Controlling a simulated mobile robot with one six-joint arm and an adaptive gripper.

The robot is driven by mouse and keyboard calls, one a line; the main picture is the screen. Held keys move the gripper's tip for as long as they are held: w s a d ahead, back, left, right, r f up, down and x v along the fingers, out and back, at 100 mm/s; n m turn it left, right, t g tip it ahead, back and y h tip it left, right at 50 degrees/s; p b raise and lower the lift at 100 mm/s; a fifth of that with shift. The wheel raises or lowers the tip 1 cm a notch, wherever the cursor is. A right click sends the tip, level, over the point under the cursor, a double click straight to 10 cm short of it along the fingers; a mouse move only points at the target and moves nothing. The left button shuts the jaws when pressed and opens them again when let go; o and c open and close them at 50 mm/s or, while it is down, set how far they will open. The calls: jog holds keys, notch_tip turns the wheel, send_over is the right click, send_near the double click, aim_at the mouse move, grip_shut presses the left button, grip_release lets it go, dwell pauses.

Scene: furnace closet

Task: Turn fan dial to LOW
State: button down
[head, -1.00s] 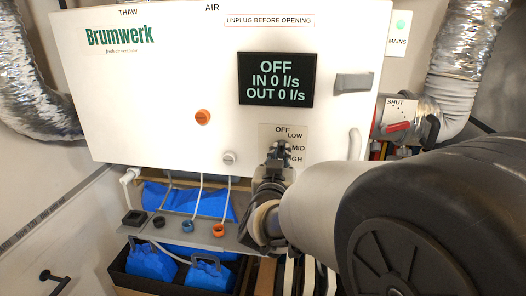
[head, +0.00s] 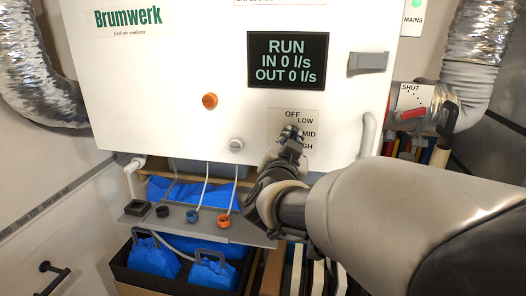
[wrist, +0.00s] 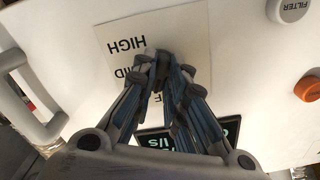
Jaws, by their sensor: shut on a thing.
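The white ventilator box carries a pale dial plate (head: 279,115) with OFF, LOW, MID and a partly covered HIGH. My gripper (head: 291,136) is at this plate, shut on the fan dial. The fingers cover the dial, so I cannot tell where it points. The display (head: 288,60) above the plate reads RUN, IN 0 l/s, OUT 0 l/s. In the wrist view my fingertips (wrist: 157,58) meet in front of the plate (wrist: 185,32), which appears upside down; HIGH shows clear beside them.
An orange knob (head: 210,100) and a white knob (head: 236,145) sit left of the plate. A grey handle (head: 369,61) and a white bar handle (head: 368,134) are on the right. A shelf with caps (head: 180,222) lies below.

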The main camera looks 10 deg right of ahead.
jog(key=shift+m+b, duration=1.6)
jog(key=shift+m, duration=0.3)
jog(key=c, duration=1.6)
grip_release()
jog(key=shift+s+a, duration=0.1)
jog(key=v, duration=1.2)
